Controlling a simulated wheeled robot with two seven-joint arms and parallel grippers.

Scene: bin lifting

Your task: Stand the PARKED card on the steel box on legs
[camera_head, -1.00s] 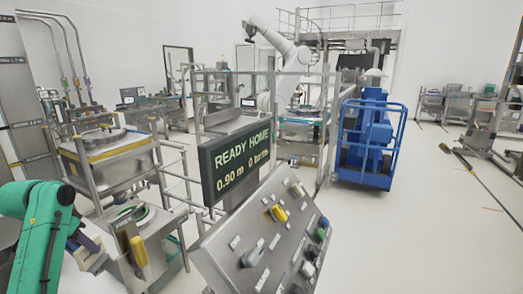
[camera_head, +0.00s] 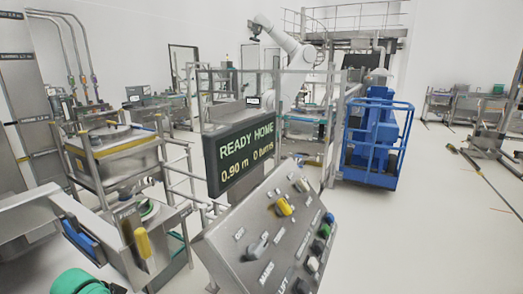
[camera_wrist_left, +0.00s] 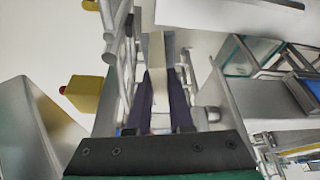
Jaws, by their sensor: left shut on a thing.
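My left gripper (camera_head: 82,240) is at the lower left of the head view, with blue fingers and my green arm below it. In the left wrist view its dark fingers are closed on a thin pale strip, apparently the card (camera_wrist_left: 157,68) seen edge-on. No PARKED lettering can be read. A pale bent piece beside the fingers in the head view may be part of the card or gripper; I cannot tell. The steel box on legs (camera_head: 135,163), with a yellow band and lidded top, stands beyond the gripper, apart from it. My right gripper is out of view.
A lower steel unit with a yellow handle (camera_head: 143,243) stands near the gripper. A slanted control panel (camera_head: 240,240) and a READY HOME display (camera_head: 238,155) stand in the middle. A blue caged machine (camera_head: 375,145) is behind. Open floor (camera_head: 430,240) lies right.

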